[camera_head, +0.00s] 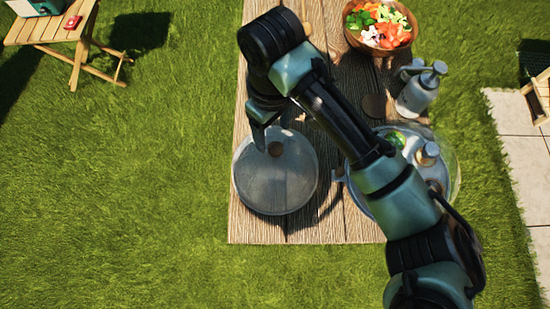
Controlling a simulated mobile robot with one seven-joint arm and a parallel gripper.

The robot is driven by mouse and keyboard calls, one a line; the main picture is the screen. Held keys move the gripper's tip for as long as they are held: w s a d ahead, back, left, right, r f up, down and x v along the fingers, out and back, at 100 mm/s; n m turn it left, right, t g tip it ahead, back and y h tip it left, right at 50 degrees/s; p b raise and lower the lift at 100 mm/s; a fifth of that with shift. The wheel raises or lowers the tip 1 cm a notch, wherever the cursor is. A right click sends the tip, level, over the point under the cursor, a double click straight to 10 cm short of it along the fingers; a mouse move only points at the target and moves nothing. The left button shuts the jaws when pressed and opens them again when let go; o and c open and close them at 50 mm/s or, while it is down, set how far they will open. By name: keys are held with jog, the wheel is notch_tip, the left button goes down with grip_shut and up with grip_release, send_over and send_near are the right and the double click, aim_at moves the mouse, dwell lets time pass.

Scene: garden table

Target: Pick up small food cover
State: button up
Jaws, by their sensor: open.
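The small food cover (268,190) is a clear, round dome with a brown knob on top. It sits near the left edge of the wooden table (256,233). My gripper (262,143) points down by the far side of the knob. It is open, with one finger plainly visible and the rest largely hidden by my arm. I cannot tell how high the fingers are above the cover, or whether they touch it.
A larger clear cover (452,176) stands over a round tray at the right, partly behind my arm. A metal pump bottle (416,97) and a wooden bowl (352,36) of chopped vegetables stand farther back. Grass surrounds the table; a small folding table (50,28) is at far left.

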aim_at(275, 148)
notch_tip(275, 148, down, 2)
jog(key=shift+d+f, duration=0.1)
jog(key=shift+d+f+p, duration=0.15)
jog(key=shift+f+p, duration=0.55)
jog(key=shift+f, duration=2)
grip_shut()
